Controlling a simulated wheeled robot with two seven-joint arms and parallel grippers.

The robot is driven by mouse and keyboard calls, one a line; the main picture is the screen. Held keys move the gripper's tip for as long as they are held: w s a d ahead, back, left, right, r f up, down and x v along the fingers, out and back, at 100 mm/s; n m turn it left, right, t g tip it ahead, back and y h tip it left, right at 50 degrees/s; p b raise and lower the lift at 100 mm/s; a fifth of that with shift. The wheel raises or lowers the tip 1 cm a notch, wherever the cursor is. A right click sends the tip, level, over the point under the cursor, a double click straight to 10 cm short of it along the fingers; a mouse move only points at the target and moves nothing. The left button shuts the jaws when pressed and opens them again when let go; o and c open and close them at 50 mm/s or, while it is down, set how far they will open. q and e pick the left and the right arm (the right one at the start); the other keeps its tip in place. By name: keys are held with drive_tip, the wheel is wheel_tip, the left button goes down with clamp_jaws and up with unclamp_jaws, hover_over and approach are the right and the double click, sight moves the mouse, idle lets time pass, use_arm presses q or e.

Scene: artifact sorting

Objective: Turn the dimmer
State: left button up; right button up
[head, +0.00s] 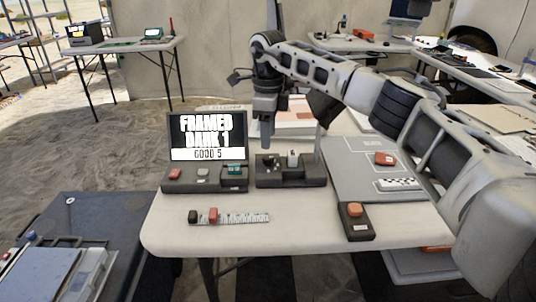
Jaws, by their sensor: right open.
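A dark control box (290,182) stands on the white table, right of the screen. It carries a dark round part (269,161) on its left and a pale upright block (293,158) near its middle. I cannot tell for sure which part is the dimmer. My right gripper (292,143) points down over this box, its fingers open on either side of the pale block. Whether a finger touches the box or its controls is not clear. My left gripper is not in view.
A ruler (243,218) with small blocks lies in front. A grey board (350,160) and an orange-button box (356,222) are at right.

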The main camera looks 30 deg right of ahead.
sight(268, 157)
wheel_tip(268, 157, down, 6)
drive_tip(key=shift+r, duration=0.1)
drive_tip(key=c, duration=1)
